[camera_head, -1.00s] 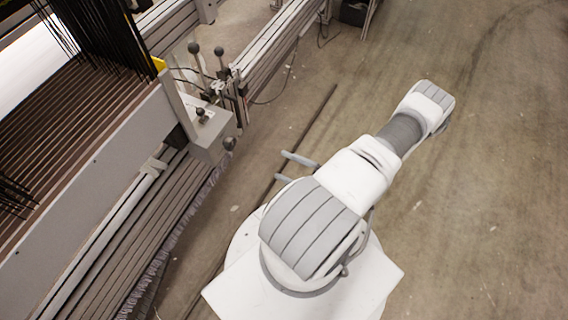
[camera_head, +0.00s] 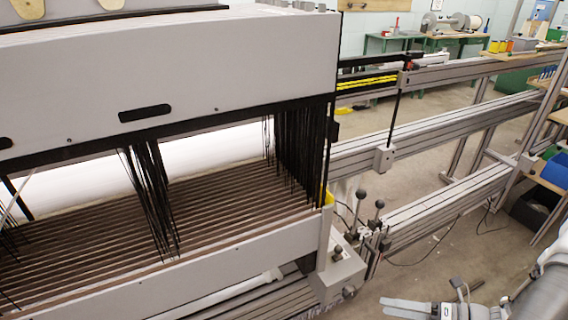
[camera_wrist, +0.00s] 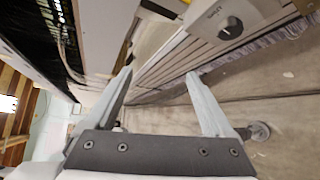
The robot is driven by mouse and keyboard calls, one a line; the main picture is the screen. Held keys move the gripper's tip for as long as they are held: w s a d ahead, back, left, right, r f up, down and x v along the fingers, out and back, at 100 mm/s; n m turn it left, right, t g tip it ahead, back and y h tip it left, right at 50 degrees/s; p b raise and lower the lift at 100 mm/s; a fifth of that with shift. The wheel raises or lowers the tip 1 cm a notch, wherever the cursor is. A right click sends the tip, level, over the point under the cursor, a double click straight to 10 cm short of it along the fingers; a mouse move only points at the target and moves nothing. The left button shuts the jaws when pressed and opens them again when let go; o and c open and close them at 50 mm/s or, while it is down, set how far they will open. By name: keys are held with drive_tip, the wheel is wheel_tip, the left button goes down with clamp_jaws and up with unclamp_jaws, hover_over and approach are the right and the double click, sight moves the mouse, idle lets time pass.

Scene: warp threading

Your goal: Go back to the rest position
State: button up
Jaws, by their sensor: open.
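My gripper (camera_wrist: 158,78) is open in the wrist view, with its two pale fingers apart and nothing between them. Behind the fingers are the loom's ribbed rails (camera_wrist: 165,62) and the concrete floor. In the head view part of my arm shows at the lower right corner, cut off by the picture's edge. The loom (camera_head: 230,65) fills the left of the head view. Black threads (camera_head: 152,195) hang in bunches below its grey upper panel, over rows of brown bars (camera_head: 100,255).
A grey control box (camera_head: 337,275) with black-knobbed levers stands at the loom's right end. Metal rails (camera_head: 440,125) run on to the right. Green benches (camera_head: 400,42) stand at the back. Bins (camera_head: 540,200) stand at the right. Bare floor (camera_head: 455,250) lies between.

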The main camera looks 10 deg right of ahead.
drive_tip(key=w+a+r+n+g+h+p, duration=0.15)
drive_tip(key=a+r+n+g, duration=0.25)
drive_tip(key=r+n, duration=0.45)
drive_tip(key=s+a+r+n+g+h+b, duration=0.1)
drive_tip(key=a+r+n+g+h, duration=0.3)
drive_tip(key=r+n, duration=0.5)
drive_tip(key=s+a+r+n+t+h+b, duration=0.1)
drive_tip(key=s+a+r+n+t+h, duration=0.25)
drive_tip(key=r+n, duration=0.5)
drive_tip(key=s+a+r+n+t+h+b, duration=0.1)
drive_tip(key=s+a+r+n+t+h, duration=0.3)
drive_tip(key=n, duration=0.8)
wheel_tip(320, 180, up, 21)
drive_tip(key=w+a+g+p, duration=0.1)
drive_tip(key=p, duration=1.9)
drive_tip(key=shift+a+n+p, duration=0.15)
drive_tip(key=shift+n+p, duration=0.15)
drive_tip(key=shift+p, duration=0.05)
